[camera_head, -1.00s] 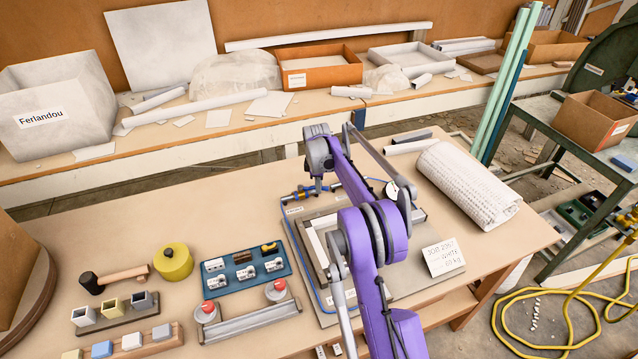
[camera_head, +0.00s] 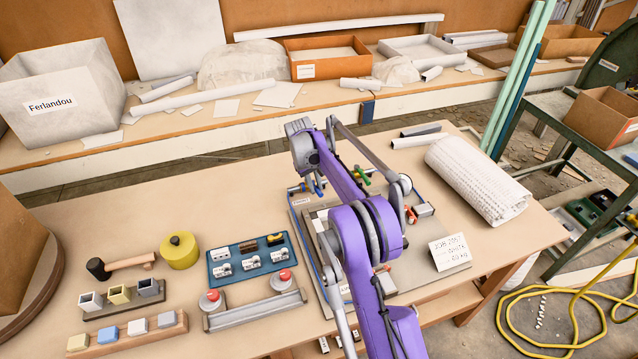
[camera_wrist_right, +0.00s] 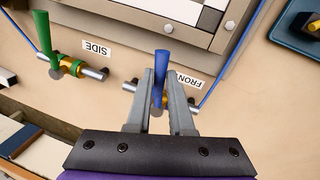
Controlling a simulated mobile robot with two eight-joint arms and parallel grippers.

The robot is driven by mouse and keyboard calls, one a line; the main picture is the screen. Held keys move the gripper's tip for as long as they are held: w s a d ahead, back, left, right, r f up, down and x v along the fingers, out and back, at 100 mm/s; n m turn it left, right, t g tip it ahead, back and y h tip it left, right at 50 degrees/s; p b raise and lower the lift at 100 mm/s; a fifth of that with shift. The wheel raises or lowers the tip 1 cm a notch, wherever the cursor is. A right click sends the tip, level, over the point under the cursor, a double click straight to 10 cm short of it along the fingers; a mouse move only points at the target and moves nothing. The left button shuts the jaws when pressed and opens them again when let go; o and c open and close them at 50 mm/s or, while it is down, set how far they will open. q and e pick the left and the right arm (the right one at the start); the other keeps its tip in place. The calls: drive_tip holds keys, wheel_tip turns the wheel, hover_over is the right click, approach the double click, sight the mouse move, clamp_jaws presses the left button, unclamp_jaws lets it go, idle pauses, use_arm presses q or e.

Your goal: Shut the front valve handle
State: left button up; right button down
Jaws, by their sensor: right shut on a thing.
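The front valve has a blue handle (camera_wrist_right: 163,62) beside the FRONT label (camera_wrist_right: 184,80) in the right wrist view. The handle stands crosswise to its short pipe. My right gripper (camera_wrist_right: 160,84) is shut on this handle, one finger on each side. The fingers hide much of the valve body. In the head view my right gripper (camera_head: 312,188) is at the far left corner of the press board, and my purple arm covers much of the press. My left gripper is not in view.
The side valve's green handle (camera_wrist_right: 43,34) stands beside the SIDE label (camera_wrist_right: 97,48). A blue tray of small parts (camera_head: 248,260) lies left of the press. A white rolled towel (camera_head: 478,180) and a job card (camera_head: 450,252) are to the right.

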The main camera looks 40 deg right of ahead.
drive_tip(key=shift+w+a+m, duration=0.15)
drive_tip(key=shift+a+m, duration=0.35)
drive_tip(key=shift+m, duration=0.5)
drive_tip(key=c, duration=0.8)
unclamp_jaws()
drive_tip(key=shift+a, duration=0.1)
wheel_tip(320, 180, up, 11)
drive_tip(key=a+p, duration=0.1)
drive_tip(key=a, duration=0.1)
drive_tip(key=shift+w+f, duration=0.2)
drive_tip(key=shift+w, duration=0.15)
